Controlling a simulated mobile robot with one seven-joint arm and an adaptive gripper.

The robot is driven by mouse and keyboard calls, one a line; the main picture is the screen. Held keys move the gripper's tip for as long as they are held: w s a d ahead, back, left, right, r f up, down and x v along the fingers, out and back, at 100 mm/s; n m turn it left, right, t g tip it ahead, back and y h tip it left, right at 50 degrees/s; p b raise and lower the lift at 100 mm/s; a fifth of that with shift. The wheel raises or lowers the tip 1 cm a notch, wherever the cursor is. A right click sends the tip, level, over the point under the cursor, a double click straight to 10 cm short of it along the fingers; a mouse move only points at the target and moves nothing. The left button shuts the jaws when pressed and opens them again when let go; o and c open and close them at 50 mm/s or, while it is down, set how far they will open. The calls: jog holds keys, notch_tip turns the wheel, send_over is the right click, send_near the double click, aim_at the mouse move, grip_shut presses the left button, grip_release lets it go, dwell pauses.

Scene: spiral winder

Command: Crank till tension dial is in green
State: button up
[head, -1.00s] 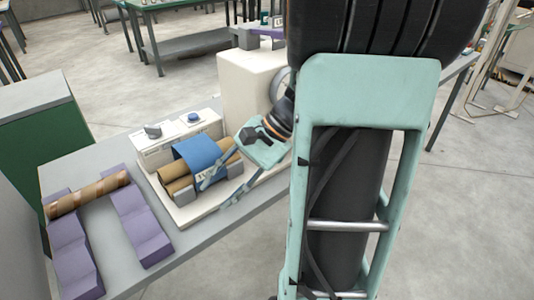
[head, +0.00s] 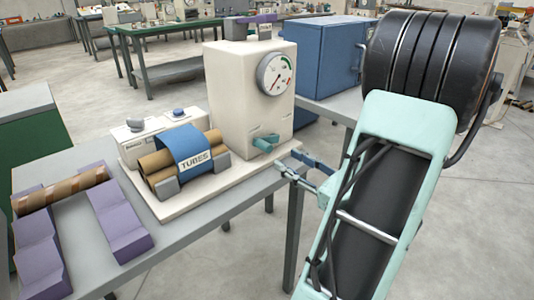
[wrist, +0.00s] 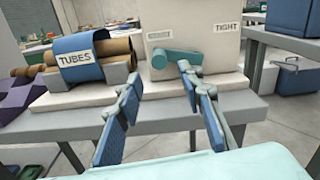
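The cream winder housing (head: 228,105) has a round white tension dial (head: 274,74) on its upper front. A green band shows at the dial's upper right; the needle is too small to read surely. A teal crank handle (head: 266,143) sits low on the front. In the wrist view the handle (wrist: 176,57) lies roughly level, below a TIGHT label (wrist: 227,27) on the right and an unreadable label on the left. My gripper (head: 299,166) is open and empty before the handle; in the wrist view its fingers (wrist: 158,80) stand apart, the right tip close to the handle.
Brown tubes (head: 163,158) under a blue TUBES band (head: 186,146) stand left of the housing. Purple cradles (head: 118,225) hold a wrapped tube (head: 62,190). A blue cabinet (head: 318,58) stands behind. Open floor lies right of the bench (head: 185,250).

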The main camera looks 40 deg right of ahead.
aim_at(270, 150)
jog(key=w, duration=0.6)
jog(key=w+b, duration=0.1)
jog(key=w, duration=0.1)
jog(key=shift+w+a, duration=0.4)
grip_shut()
